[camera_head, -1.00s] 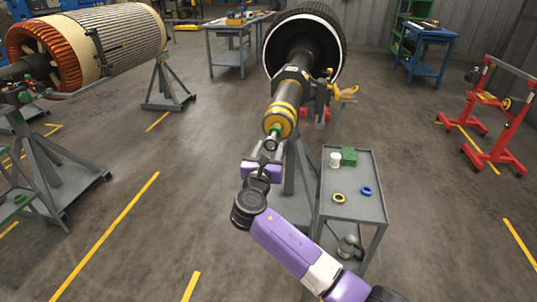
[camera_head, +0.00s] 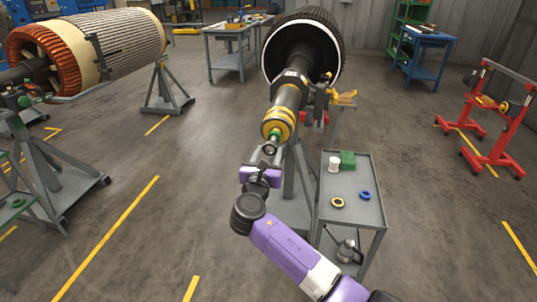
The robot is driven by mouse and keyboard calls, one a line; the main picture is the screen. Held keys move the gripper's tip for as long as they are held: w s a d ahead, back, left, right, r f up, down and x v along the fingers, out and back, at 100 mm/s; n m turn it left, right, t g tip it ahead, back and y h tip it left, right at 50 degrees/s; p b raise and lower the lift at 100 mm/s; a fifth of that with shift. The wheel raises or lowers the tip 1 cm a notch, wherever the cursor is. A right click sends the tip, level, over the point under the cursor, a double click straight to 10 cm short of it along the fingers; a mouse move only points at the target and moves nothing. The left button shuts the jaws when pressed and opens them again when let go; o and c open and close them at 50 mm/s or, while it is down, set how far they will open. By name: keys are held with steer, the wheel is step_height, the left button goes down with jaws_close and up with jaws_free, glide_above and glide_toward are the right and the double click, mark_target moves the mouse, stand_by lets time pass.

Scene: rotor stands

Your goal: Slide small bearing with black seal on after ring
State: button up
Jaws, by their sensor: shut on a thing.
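The rotor shaft (camera_head: 287,102) points toward me, with a yellow ring (camera_head: 277,124) near its end. A green part (camera_head: 275,135) and a thinner metal tip show below the ring. My gripper (camera_head: 268,157) is shut on a small dark ring-shaped piece, seemingly the small bearing with black seal (camera_head: 269,150). The bearing is at the shaft's tip and overlaps it in the view. I cannot tell whether it is around the tip or just in front of it. The fingers hide part of it.
A grey stand (camera_head: 294,185) is under the shaft.

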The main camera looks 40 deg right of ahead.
steer(key=shift+x, duration=2.15)
stand_by(0.5)
steer(key=shift+w+d+b, duration=0.2)
steer(key=shift+d+b, duration=0.05)
steer(key=shift+b, duration=0.05)
steer(key=shift+w+d, duration=0.3)
steer(key=shift+d, duration=0.05)
stand_by(0.6)
steer(key=o, duration=1.8)
steer(key=shift+a, duration=0.1)
steer(key=p+v, duration=0.6)
steer(key=v, duration=0.3)
stand_by(0.5)
